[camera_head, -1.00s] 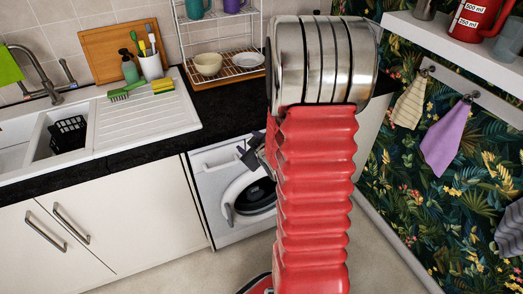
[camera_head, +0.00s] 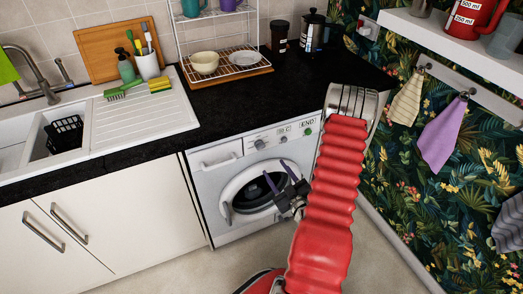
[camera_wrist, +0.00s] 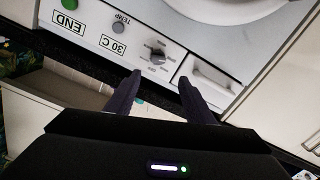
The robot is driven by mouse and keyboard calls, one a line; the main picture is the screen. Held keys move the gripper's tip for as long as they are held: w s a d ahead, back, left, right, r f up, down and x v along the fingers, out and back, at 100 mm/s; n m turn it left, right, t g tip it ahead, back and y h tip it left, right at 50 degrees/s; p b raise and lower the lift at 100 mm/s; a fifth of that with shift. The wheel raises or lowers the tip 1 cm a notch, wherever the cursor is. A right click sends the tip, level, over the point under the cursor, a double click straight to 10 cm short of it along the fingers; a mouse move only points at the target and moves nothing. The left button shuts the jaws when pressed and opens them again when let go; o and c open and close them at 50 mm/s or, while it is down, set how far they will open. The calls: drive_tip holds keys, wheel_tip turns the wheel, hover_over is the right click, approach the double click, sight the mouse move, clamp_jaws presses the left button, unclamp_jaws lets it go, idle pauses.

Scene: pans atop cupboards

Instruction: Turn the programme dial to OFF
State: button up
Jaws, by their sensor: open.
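The white washing machine (camera_head: 225,172) stands under the black worktop. Its programme dial (camera_head: 259,144) is a grey round knob on the front panel, right of the drawer. In the wrist view the panel appears turned around, and the dial (camera_wrist: 157,57) lies just beyond my fingertips, between them from side to side. Small print surrounds the dial, but I cannot read its setting. My gripper (camera_head: 280,175) is open and empty, in front of the round door in the head view. Its two dark fingers (camera_wrist: 159,78) are apart and do not visibly touch the dial.
The detergent drawer (camera_wrist: 210,78) is beside the dial. A second knob (camera_wrist: 118,28), a 30 C label (camera_wrist: 112,45), an END label (camera_wrist: 68,21) and a green button (camera_wrist: 70,4) share the panel. The worktop (camera_head: 240,98) overhangs the machine. Floor in front is clear.

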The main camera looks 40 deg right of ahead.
sight(261, 148)
drive_tip(key=shift+s+f, duration=0.1)
drive_tip(key=shift+s, duration=0.35)
drive_tip(key=x, duration=1.4)
drive_tip(key=shift+s+d+r, duration=0.1)
drive_tip(key=shift+r, duration=0.1)
drive_tip(key=shift+c, duration=0.3)
drive_tip(key=c, duration=1)
